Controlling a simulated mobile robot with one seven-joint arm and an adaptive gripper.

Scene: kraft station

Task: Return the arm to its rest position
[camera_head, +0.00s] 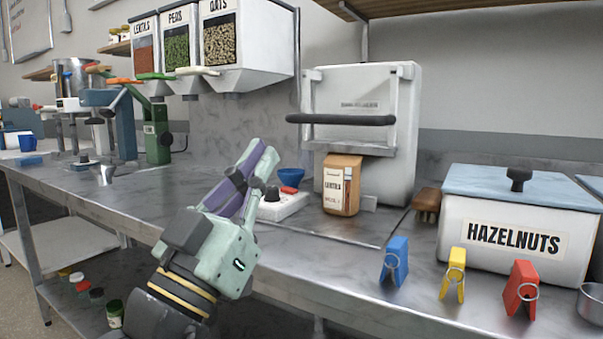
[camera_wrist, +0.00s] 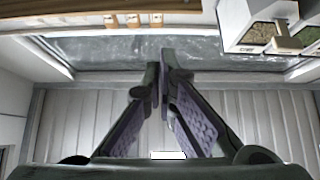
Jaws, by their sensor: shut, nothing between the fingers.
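My gripper (camera_head: 262,160) is raised in front of the metal counter in the head view, its fingers pointing up and slightly right. The fingers are pale green with purple inner pads. In the wrist view my gripper (camera_wrist: 162,68) shows its two fingertips together with nothing between them. The wrist view looks toward a panelled surface, with dispensers at its upper right. The gripper appears apart from everything around it. Part of the scale is hidden behind it in the head view.
The counter (camera_head: 340,236) holds a white scale (camera_head: 283,205), blue bowl (camera_head: 291,176), kraft lentils bag (camera_head: 342,186), white sealing machine (camera_head: 385,130), brush (camera_head: 427,204), hazelnuts bin (camera_head: 515,238) and blue (camera_head: 394,262), yellow (camera_head: 454,274) and red clips (camera_head: 521,287). Dispensers (camera_head: 220,45) hang above.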

